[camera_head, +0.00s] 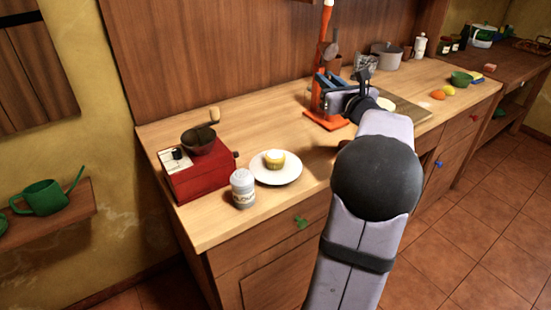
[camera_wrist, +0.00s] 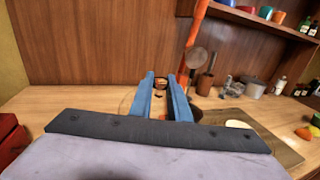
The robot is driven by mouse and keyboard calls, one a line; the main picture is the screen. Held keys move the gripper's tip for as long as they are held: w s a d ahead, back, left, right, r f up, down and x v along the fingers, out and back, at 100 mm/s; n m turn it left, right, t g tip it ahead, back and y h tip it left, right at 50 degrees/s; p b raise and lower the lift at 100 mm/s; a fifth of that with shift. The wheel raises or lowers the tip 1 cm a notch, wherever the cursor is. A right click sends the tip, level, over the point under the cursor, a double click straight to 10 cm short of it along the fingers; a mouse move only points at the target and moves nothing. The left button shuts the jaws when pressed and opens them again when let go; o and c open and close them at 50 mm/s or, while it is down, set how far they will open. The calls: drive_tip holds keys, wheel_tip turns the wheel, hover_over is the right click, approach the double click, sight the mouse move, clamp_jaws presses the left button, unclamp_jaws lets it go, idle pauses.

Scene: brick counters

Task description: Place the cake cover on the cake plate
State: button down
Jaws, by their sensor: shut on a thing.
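The cake plate (camera_head: 291,176) is a white round plate near the counter's front edge, with a small yellow cake (camera_head: 275,160) on it. My gripper (camera_head: 321,82) is above the counter, to the right of and farther back than the plate. In the wrist view its blue fingers (camera_wrist: 161,78) are shut on the small dark knob (camera_wrist: 160,84) of the cake cover.
A red coffee grinder (camera_head: 199,179) and a grey-white can (camera_head: 243,190) stand left of the plate. An orange stand (camera_head: 325,122) rises behind my gripper. A cutting board (camera_head: 410,112), a pot (camera_head: 386,57) and fruit (camera_head: 438,94) are to the right.

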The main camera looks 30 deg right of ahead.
drive_tip(key=s+a+f+n+y, duration=0.1)
drive_tip(key=a+n+y, duration=0.9)
drive_tip(key=a, duration=0.8)
drive_tip(key=shift+s+d+f+m+g+y+p, duration=0.1)
drive_tip(key=shift+f+m+g+y+p, duration=0.2)
drive_tip(key=shift+f, duration=1.35)
drive_tip(key=shift+s+d+f+m+t+y+p, duration=0.1)
drive_tip(key=shift+f+m+y, duration=0.3)
drive_tip(key=shift+f, duration=1.25)
drive_tip(key=shift+f+m+g+y+p, duration=0.2)
drive_tip(key=shift+f+m, duration=0.3)
drive_tip(key=shift+f, duration=1.3)
drive_tip(key=shift+f+b, duration=0.2)
drive_tip(key=shift+b, duration=0.1)
drive_tip(key=c, duration=2.1)
unclamp_jaws()
drive_tip(key=o, duration=0.4)
drive_tip(key=shift+o, duration=0.2)
drive_tip(key=shift+r, duration=0.2)
